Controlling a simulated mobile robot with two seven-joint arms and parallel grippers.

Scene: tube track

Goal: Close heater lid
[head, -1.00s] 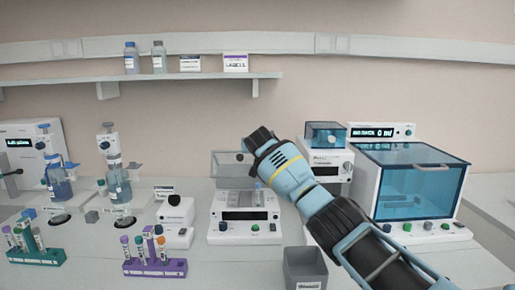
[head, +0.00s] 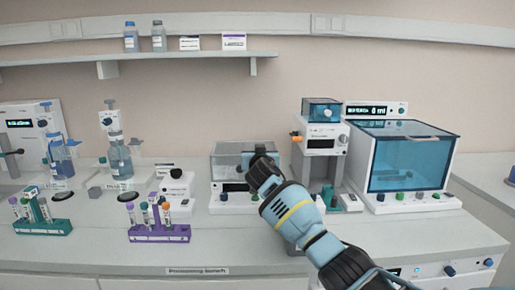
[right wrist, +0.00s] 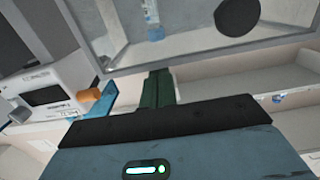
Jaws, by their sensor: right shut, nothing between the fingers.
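The heater (head: 228,198) is a white box with a dark display on the bench, left of my arm. My right gripper (head: 247,160) is shut and empty at the lid's front; the hand hides part of the lid and the heater's right side. In the right wrist view the shut fingers (right wrist: 157,89) are at the lid's frame edge (right wrist: 185,63), contact unclear. A blue-capped tube (right wrist: 153,22) shows through the clear panel. My left gripper is not in view.
Right of the heater stand a white device with a blue top (head: 322,140) and a large blue-windowed cabinet (head: 412,165). A purple tube rack (head: 160,235) and a green rack (head: 42,226) stand at front left. A small white device (head: 177,192) is close left of the heater.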

